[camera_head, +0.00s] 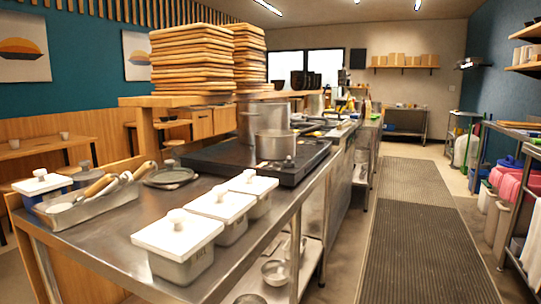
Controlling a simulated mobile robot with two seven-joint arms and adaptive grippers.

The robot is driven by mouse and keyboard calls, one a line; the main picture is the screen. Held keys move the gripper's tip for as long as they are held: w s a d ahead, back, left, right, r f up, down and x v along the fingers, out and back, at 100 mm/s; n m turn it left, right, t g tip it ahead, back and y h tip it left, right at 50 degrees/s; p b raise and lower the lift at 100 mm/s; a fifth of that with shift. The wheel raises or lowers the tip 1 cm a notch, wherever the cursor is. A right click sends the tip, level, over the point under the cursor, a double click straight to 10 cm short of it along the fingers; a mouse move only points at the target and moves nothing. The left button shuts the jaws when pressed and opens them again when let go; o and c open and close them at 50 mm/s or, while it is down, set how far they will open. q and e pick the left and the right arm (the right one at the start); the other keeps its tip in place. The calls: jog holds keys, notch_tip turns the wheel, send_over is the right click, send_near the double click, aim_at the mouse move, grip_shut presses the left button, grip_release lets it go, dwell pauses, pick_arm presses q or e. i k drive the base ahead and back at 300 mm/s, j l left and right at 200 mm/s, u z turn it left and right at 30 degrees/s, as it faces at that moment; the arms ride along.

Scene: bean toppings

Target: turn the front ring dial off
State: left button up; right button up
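A black stove (221,160) sits on the long steel counter, past the white-lidded containers. A steel pot (275,146) stands on its near part, and a taller pot (248,128) stands behind. Small details show near the stove's front edge below the near pot, but I cannot make out the front ring dial or its setting. Neither of my grippers shows in this view.
White-lidded containers (178,234) line the counter's near right edge. A steel utensil tray (84,211) and round dark lids (170,176) lie left. Stacked wooden boards (193,62) stand on a raised shelf. A floor mat (425,245) covers the clear aisle right.

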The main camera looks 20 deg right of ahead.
aim_at(289, 163)
jog(key=l+u, duration=0.2)
jog(key=u, duration=0.2)
jog(key=i+l+u, duration=0.1)
jog(key=u, duration=0.3)
jog(key=l+u, duration=0.3)
jog(key=u, duration=0.15)
jog(key=l+u, duration=0.3)
jog(key=l, duration=0.25)
jog(key=k+l+u, duration=0.25)
jog(key=l, duration=0.25)
jog(key=k+l+u, duration=0.1)
jog(key=l, duration=0.3)
jog(key=k+l+u, duration=0.1)
jog(key=l, duration=0.25)
jog(key=k+l+u, duration=0.1)
jog(key=l, duration=0.25)
jog(key=k+l, duration=0.15)
jog(key=l, duration=0.2)
jog(key=k+l, duration=0.15)
jog(key=l, duration=0.25)
jog(key=k+l, duration=0.1)
jog(key=l, duration=0.25)
